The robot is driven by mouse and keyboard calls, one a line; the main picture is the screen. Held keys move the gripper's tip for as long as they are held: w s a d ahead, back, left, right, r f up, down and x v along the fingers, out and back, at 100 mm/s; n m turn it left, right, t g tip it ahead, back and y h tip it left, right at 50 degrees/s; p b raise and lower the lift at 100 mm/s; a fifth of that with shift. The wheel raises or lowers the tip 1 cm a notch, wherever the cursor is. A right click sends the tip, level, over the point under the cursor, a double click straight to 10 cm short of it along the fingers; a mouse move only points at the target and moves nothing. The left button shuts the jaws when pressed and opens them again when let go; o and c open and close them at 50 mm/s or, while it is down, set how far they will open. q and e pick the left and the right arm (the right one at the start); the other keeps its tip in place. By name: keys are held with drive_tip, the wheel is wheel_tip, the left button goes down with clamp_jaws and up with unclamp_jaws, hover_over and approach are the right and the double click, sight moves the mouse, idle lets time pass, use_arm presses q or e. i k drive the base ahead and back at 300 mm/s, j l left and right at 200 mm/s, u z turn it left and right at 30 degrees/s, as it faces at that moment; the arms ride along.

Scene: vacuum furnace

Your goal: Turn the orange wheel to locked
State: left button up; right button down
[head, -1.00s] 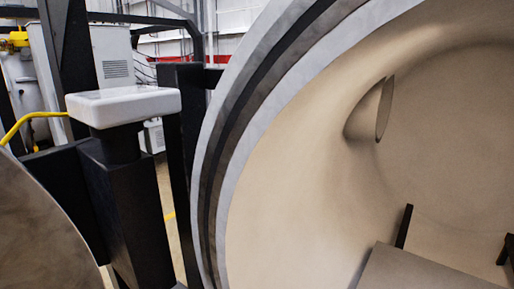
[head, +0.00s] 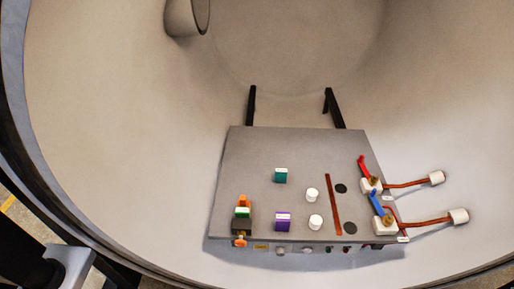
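A grey panel (head: 250,150) lies inside the large round chamber in the head view. At its front left corner is a black block (head: 241,226) with green, white and orange pieces on it. A small orange knob-like part (head: 240,241), which looks like the orange wheel, sits on the front of this block at the panel's front edge. It is too small to tell which position it is turned to. Neither of my grippers is in view.
Teal (head: 280,176) and purple (head: 283,222) blocks and white knobs (head: 312,195) stand on the panel. Red (head: 364,165) and blue (head: 378,205) levers with copper pipes are at its right. The chamber rim (head: 165,272) curves around the left and front.

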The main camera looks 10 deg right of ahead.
sight(239, 243)
drive_tip(key=k+l+u, duration=0.25)
drive_tip(key=l+u, duration=0.25)
drive_tip(key=l, duration=0.2)
drive_tip(key=i+l+u, duration=0.1)
drive_tip(key=l+u, duration=0.2)
drive_tip(key=l, duration=0.2)
drive_tip(key=k+j+z, duration=0.1)
